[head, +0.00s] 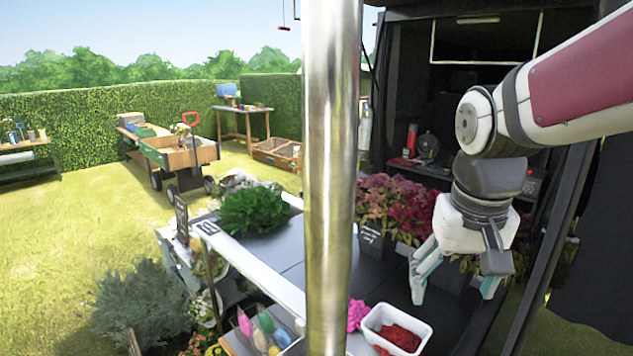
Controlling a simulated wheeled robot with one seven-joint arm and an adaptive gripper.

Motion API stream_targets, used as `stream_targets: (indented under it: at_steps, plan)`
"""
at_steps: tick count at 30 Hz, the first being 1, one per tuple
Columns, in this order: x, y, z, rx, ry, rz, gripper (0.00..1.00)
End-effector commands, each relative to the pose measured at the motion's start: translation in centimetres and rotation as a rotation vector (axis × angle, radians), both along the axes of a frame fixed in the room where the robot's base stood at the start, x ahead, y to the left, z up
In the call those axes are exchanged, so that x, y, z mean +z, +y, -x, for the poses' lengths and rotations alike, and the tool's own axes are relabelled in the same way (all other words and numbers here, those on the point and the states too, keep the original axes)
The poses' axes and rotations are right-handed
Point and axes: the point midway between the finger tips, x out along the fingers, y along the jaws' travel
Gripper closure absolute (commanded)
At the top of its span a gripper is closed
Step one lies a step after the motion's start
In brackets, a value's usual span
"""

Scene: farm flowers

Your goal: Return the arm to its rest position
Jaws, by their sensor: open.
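My gripper (455,283) hangs from my arm at the right of the head view, fingers pointing down. Its fingers are apart with nothing between them. It is in front of the potted red and pink flowers (400,205) and over the right part of the dark table (385,275). Its body hides some of the plants behind it. I cannot tell whether the fingers touch the foliage or the table.
A white tub (423,328) with red contents and a pink flower (357,313) are near the table front. A metal pole (331,180) crosses the view. A green plant (252,210) sits left. A dark van (470,90) stands behind; a wagon (180,155) is on the grass.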

Motion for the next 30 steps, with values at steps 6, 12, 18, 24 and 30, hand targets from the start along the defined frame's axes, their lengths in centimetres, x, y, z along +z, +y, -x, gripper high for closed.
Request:
stream_targets:
  at_steps: [6, 12, 18, 24, 30]
  plan:
    - [1.7, -0.1, 6.7, 0.051, -0.078, 0.006, 0.27]
    - [1.7, -0.1, 11.9, 0.096, -0.140, 0.001, 0.27]
    - [1.0, 0.0, 14.7, 0.126, -0.177, -0.005, 0.27]
    - [0.7, 0.0, 15.4, 0.134, -0.184, -0.007, 0.27]
    - [0.8, 0.0, 15.4, 0.134, -0.184, -0.007, 0.27]
